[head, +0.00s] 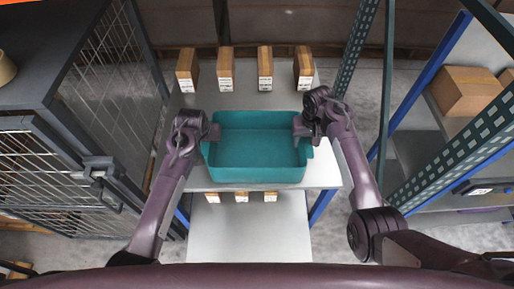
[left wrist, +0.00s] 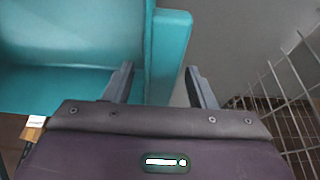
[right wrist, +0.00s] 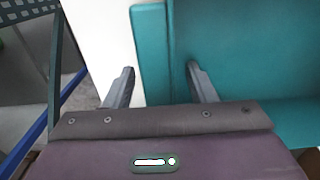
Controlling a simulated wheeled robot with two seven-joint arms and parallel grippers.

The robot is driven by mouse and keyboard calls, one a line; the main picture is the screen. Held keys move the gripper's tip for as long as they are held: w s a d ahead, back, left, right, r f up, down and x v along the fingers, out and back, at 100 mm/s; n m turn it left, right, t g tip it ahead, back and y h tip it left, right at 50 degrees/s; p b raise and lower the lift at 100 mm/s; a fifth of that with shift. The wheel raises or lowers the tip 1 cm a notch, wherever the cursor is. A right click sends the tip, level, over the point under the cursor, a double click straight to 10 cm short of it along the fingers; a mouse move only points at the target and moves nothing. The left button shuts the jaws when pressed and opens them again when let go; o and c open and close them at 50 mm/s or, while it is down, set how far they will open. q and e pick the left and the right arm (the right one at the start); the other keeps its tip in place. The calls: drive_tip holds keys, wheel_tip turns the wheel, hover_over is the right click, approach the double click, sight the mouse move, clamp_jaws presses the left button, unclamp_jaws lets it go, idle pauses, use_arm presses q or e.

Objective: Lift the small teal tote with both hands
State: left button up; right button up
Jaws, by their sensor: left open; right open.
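The small teal tote (head: 256,172) stands upright and looks empty on a pale grey shelf in the head view. My left gripper (head: 212,132) is at its left end wall, and my right gripper (head: 299,127) is at its right end wall. In the left wrist view the open fingers of my left gripper (left wrist: 158,84) stand on either side of the tote's wall (left wrist: 168,50). In the right wrist view the open fingers of my right gripper (right wrist: 161,84) likewise straddle the wall (right wrist: 152,40). Gaps show between fingers and wall.
Several small brown boxes with white labels (head: 265,68) stand in a row behind the tote. A dark mesh cage (head: 112,62) is close on the left. A green perforated upright (head: 358,45) and a rack with a cardboard box (head: 466,92) are on the right. A lower shelf (head: 248,228) lies in front.

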use_arm(q)
clamp_jaws()
use_arm(e)
clamp_jaws()
use_arm(q)
drive_tip(key=shift+r, duration=0.15)
use_arm(e)
drive_tip(key=shift+r, duration=0.15)
